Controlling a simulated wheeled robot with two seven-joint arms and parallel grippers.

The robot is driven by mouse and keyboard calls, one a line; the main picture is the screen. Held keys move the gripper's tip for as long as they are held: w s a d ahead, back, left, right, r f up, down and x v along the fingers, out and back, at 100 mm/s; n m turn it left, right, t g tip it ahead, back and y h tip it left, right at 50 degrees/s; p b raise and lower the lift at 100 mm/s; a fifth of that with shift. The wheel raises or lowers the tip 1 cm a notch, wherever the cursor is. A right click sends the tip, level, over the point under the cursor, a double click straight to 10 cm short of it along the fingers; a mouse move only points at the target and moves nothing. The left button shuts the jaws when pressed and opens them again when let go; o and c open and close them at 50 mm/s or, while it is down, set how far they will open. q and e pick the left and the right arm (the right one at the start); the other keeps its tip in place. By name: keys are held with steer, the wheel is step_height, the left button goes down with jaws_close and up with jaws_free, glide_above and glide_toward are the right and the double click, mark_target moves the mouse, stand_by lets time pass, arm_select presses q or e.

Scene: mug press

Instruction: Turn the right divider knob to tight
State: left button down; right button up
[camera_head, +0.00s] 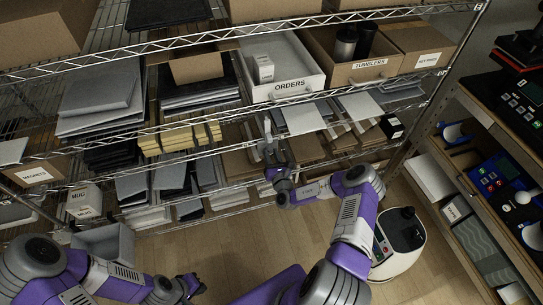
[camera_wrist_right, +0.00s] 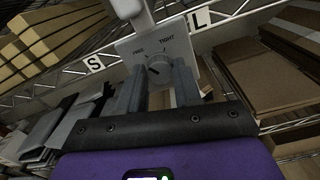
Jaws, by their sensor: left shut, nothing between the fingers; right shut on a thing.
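The right divider (camera_head: 268,132) is a light grey piece on the shelf front, with my right gripper (camera_head: 270,158) right up against it. In the right wrist view its plate (camera_wrist_right: 129,47) carries the words FREE at left and TIGHT at right. The round grey knob (camera_wrist_right: 158,68) sits below the words, and its dark mark seems to point to the lower left, not at TIGHT. The fingers of my right gripper (camera_wrist_right: 160,77) are shut on the knob, one on each side. My left gripper (camera_head: 190,286) is shut and empty, low over the floor.
Tags S (camera_wrist_right: 94,63) and L (camera_wrist_right: 199,18) are on the rail beside the plate. The ORDERS bin (camera_head: 291,91) is on the shelf above. Yellow boards (camera_head: 180,138) and grey stacks fill the shelf to the left. A round white robot (camera_head: 400,245) stands on the floor at right.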

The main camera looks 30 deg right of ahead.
steer(key=shift+m, duration=0.3)
steer(key=shift+m+p, duration=0.85)
steer(key=shift+m, duration=0.15)
steer(key=m+p, duration=0.1)
steer(key=m, duration=0.2)
steer(key=shift+m, duration=0.3)
steer(key=m+p, duration=0.1)
steer(key=m, duration=0.2)
steer(key=shift+d+f+m, duration=0.1)
steer(key=shift+m, duration=0.2)
steer(key=shift+f+m, duration=0.1)
steer(key=shift+m, duration=2)
steer(key=o, duration=1)
steer(key=shift+o, duration=0.2)
